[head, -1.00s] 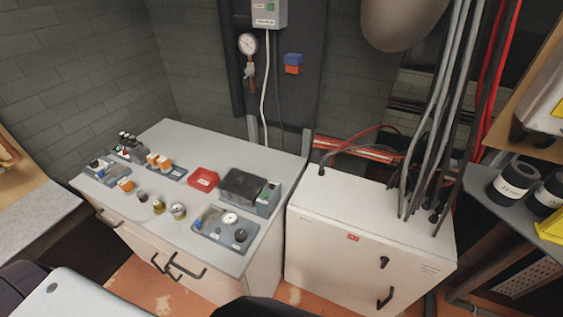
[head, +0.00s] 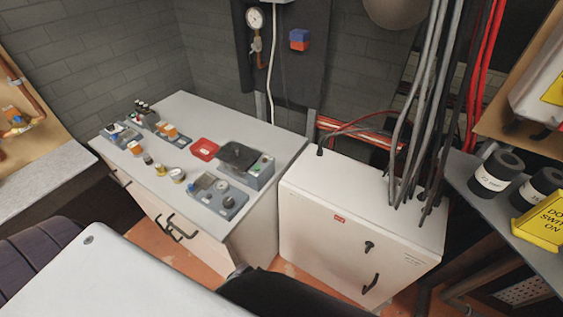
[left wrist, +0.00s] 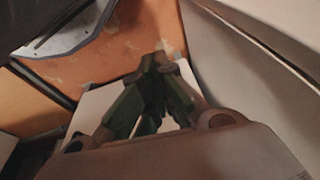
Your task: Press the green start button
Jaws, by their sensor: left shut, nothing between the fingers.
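A small green spot, possibly the start button (head: 264,158), shows on the end of a grey control box (head: 258,174) on the cabinet top. It is too small to tell for certain. The box has a black top. A second grey box (head: 278,1), on the wall, is cut off by the top edge of the head view, and its front is out of sight. My left gripper (left wrist: 160,58) is shut and empty in the left wrist view, over the orange floor, with no button near its fingertips. My right gripper is not in view.
The light cabinet (head: 255,135) also carries a red tray (head: 205,149), a panel with a gauge (head: 216,192) and several small fittings. A white electrical cabinet (head: 345,190) with cables stands to its right. A shelf (head: 500,215) with dark rolls is at far right.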

